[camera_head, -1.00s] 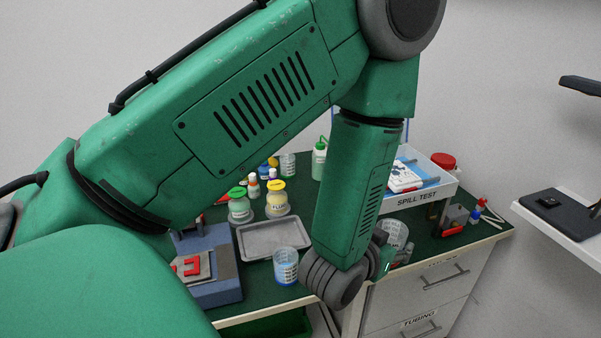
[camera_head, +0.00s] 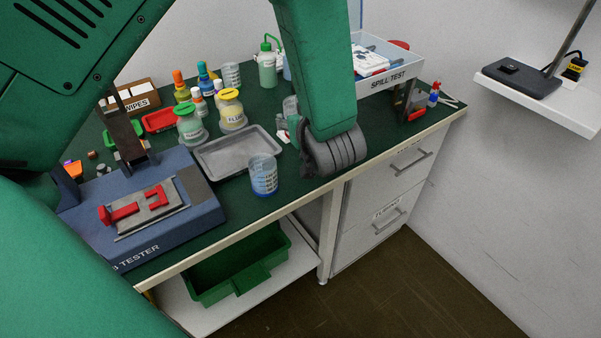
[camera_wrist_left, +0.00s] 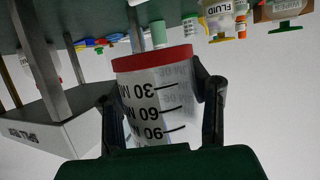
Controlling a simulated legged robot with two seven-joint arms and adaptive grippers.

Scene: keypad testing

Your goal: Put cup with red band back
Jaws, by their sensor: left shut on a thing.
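The cup with the red band (camera_wrist_left: 155,95) fills the middle of the left wrist view, clear with black graduation marks and a red rim. My left gripper (camera_wrist_left: 208,100) is shut on it, one finger on each side. The wrist view looks upside down, with the table surface at the top. In the head view my left gripper (camera_head: 285,133) is largely hidden behind my green forearm, above the table near the tray's right end. My right gripper is in neither view.
A clear cup with a blue base (camera_head: 263,176) stands at the front edge, beside an empty grey tray (camera_head: 215,157). Several bottles and jars (camera_head: 232,112) stand behind. The blue tester (camera_head: 190,205) is left; the spill test bin (camera_head: 392,72) is back right.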

